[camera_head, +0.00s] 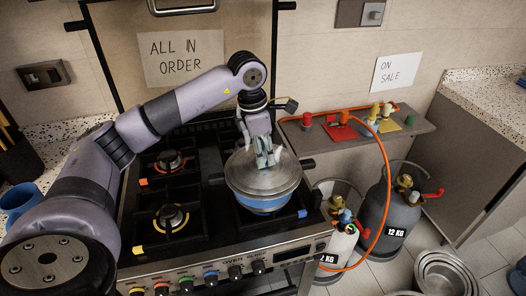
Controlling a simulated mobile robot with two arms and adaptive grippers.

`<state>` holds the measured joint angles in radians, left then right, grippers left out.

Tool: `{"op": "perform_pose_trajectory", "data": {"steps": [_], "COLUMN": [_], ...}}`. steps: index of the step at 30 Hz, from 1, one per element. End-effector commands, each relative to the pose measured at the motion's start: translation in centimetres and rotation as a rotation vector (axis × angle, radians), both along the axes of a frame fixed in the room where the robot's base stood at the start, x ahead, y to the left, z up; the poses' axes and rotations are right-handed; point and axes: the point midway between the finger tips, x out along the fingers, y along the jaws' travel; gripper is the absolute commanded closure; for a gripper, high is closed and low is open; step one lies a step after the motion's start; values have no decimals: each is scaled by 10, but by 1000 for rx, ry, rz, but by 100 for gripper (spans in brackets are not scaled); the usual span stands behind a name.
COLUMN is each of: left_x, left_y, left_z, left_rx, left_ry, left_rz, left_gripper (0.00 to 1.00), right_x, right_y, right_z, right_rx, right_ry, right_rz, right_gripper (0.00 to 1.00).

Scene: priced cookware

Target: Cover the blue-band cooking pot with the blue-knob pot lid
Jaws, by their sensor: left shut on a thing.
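The blue-band cooking pot (265,209) stands on the front right burner of the stove, with its blue band showing below the rim. The grey metal pot lid (244,181) lies over the top of the pot and looks about level. From this angle I cannot tell whether it is fully seated on the rim. My left gripper (266,161) points down from above and is shut on the lid at its middle. The fingers hide most of the knob. My right gripper is not in view.
The stove (195,259) has bare burners left of the pot. A side shelf (318,139) with coloured valves and an orange hose is to the right, above gas cylinders (391,214). Nested metal pots (440,272) stand at lower right. A blue mug (18,201) is at left.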

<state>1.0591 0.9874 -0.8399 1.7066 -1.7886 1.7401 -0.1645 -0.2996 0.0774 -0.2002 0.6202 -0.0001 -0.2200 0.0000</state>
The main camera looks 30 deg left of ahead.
Motion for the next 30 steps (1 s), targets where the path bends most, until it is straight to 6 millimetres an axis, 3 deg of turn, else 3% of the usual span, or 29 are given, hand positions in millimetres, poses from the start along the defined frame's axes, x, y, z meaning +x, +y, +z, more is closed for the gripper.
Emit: {"op": "perform_pose_trajectory", "data": {"steps": [22, 23, 30], "left_x": [0, 0, 0], "left_y": [0, 0, 0], "left_z": [-8, -8, -7], "left_rx": [0, 0, 0], "left_ry": [0, 0, 0], "left_rz": [0, 0, 0], "left_gripper": [100, 70, 54], "right_x": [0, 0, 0], "right_y": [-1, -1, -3], "right_z": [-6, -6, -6], "right_rx": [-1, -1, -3], "right_ry": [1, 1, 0], "right_rz": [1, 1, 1], "right_gripper": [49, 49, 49]}}
